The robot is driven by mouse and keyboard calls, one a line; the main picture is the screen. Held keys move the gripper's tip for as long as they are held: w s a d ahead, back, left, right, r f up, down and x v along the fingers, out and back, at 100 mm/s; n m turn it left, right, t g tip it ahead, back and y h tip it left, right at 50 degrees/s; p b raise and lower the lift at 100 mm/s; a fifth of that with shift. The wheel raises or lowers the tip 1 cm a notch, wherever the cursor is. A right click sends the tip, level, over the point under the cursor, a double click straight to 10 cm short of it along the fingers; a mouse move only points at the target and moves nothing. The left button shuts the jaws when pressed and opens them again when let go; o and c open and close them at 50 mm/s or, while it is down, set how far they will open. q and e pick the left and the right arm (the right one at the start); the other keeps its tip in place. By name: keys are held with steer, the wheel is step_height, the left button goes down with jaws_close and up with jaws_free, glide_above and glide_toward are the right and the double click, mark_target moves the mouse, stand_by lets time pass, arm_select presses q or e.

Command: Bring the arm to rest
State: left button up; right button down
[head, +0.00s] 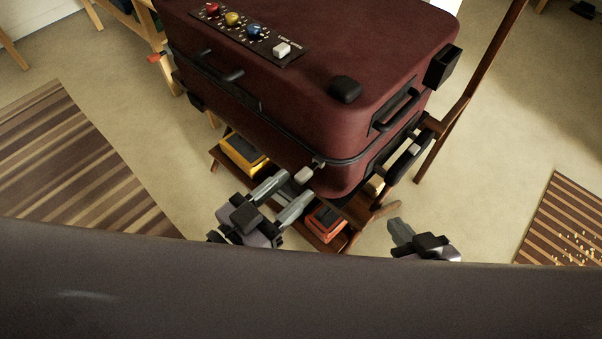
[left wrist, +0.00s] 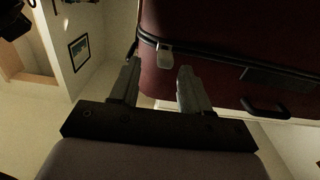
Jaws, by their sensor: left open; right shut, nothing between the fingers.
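My left gripper (head: 282,195) is open in the head view, in front of the near side of a dark red suitcase (head: 300,95). Its fingers point at the suitcase near a small grey latch tab (head: 304,175). In the left wrist view the two fingers (left wrist: 157,85) stand apart with nothing between them, and the latch tab (left wrist: 165,54) is just beyond them, apart from them as far as I can tell. My right gripper (head: 402,232) is shut and empty, low at the right of the head view, away from the suitcase.
The suitcase rests on a wooden rack (head: 330,240) with yellow (head: 240,150) and orange (head: 325,222) items beneath. A wooden post (head: 470,90) rises at right. Striped rugs lie left (head: 85,165) and right (head: 565,225); small bits lie on the right one. Bare floor surrounds them.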

arm_select(q)
steer(key=shift+s+a, duration=0.25)
steer(key=shift+s, duration=0.1)
steer(key=shift+s+a, duration=0.1)
steer(key=shift+s, duration=0.05)
arm_select(e)
steer(key=shift+s+d+f, duration=0.2)
steer(key=shift+f, duration=0.2)
steer(key=shift+r, duration=0.1)
